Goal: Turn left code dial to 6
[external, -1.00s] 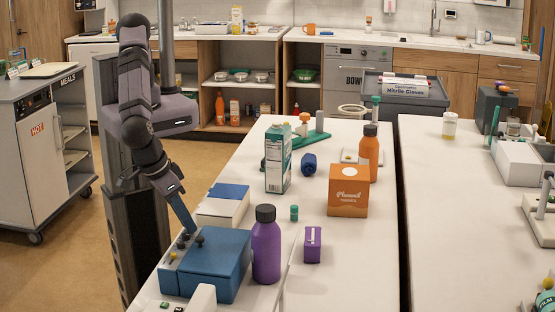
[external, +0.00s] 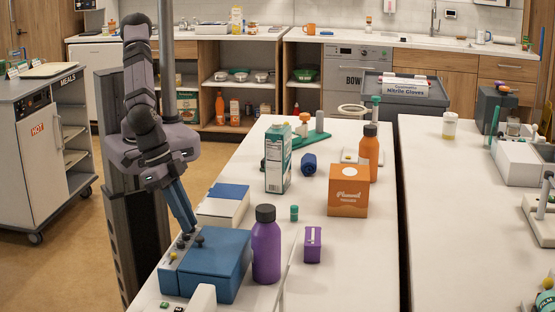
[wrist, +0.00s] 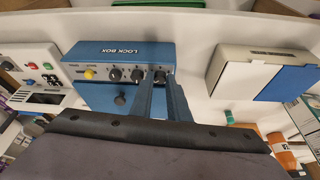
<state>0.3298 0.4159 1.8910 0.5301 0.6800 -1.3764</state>
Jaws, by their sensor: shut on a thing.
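The blue lock box (external: 215,268) sits at the table's near left. In the wrist view, its sloped panel (wrist: 125,57) carries a yellow knob (wrist: 89,73) and a row of three dark dials: one (wrist: 115,73) beside the yellow knob, a middle one (wrist: 137,74), and the rightmost one (wrist: 160,76). My gripper (wrist: 161,80) reaches down with its blue fingers on either side of the rightmost dial and is shut on it. It also shows in the external view (external: 190,229). The dial markings are too small to read.
A dark lid knob (wrist: 120,99) stands close to my fingers. A white and blue box (external: 222,206) lies just behind the lock box. A purple bottle (external: 266,245) stands to its right. A device with buttons (wrist: 40,75) lies left of it in the wrist view.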

